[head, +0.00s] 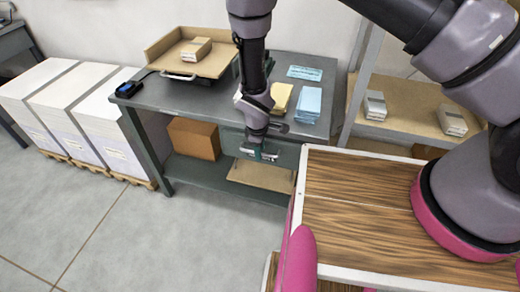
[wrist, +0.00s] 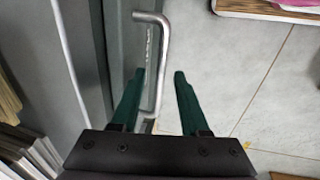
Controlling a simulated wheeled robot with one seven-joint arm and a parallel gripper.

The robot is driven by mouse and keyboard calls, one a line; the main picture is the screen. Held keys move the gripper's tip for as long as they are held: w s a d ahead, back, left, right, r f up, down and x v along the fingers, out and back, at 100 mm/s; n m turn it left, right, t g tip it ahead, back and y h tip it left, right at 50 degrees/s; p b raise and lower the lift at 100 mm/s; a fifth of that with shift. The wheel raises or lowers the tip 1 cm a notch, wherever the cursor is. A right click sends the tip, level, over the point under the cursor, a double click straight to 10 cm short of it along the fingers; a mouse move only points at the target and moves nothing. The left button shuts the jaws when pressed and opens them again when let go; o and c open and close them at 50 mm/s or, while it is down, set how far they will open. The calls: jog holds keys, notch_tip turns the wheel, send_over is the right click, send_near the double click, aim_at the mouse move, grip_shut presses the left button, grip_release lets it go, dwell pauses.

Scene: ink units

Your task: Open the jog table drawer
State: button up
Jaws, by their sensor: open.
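The grey-green jog table (head: 190,98) stands against the wall with a tan jogger tray (head: 182,69) on top. Its drawer front (head: 286,154) is below the right part of the tabletop and looks shut. My gripper (head: 261,153) is in front of the drawer, pointing down, and hides part of it. In the wrist view, the drawer's metal bar handle (wrist: 164,55) runs between the two open green fingers of my gripper (wrist: 158,74). The left finger is on the drawer front side of the bar, the right finger on the outer side. Neither visibly grips it.
A small dark device (head: 128,89), yellow sheets (head: 282,97) and blue sheets (head: 309,101) lie on the table. A brown carton (head: 193,138) sits on the lower shelf (head: 205,172). Paper stacks on pallets (head: 102,118) stand left. Floor (head: 190,235) before the table is clear.

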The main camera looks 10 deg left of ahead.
grip_shut()
dwell(1.4)
